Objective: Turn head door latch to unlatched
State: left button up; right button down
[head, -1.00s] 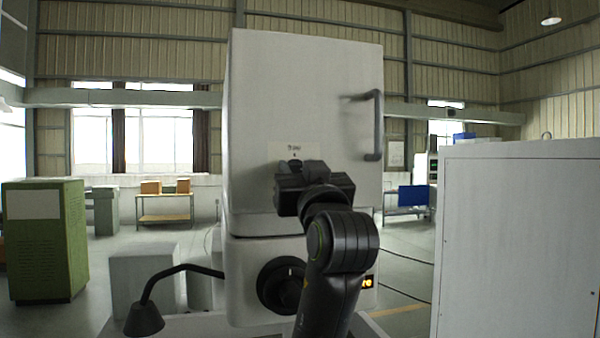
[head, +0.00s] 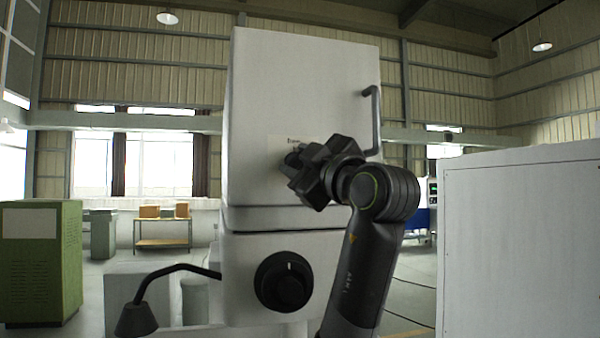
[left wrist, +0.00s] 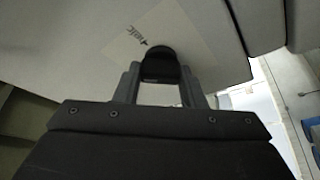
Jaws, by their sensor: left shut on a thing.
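The head door (head: 300,90) is a large white panel on the machine, with a grey bar handle (head: 373,120) at its right. The dark latch (left wrist: 160,62) sits on the door by a pale label (left wrist: 150,40), between the two fingers in the left wrist view. My left gripper (head: 292,160) is shut on the latch, and its dark body hides most of it in the head view. The label's writing is tilted in the left wrist view, and I cannot read the latch's position. My right gripper is in neither view.
A black round knob (head: 284,281) is on the machine's lower body. A black lamp on a bent arm (head: 137,318) stands at lower left. A white cabinet (head: 520,250) stands close on the right, and a green cabinet (head: 42,265) at far left.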

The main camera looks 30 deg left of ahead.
pick_arm(q)
jog(key=n+g, duration=0.1)
jog(key=n, duration=0.3)
jog(key=shift+r+g+h, duration=0.1)
jog(key=shift+g+h, duration=0.2)
jog(key=shift+g, duration=0.1)
jog(key=n+g+h, duration=0.1)
jog(key=n, duration=0.4)
jog(key=shift+n, duration=0.3)
jog(key=o, duration=1)
jog(key=shift+d, duration=0.1)
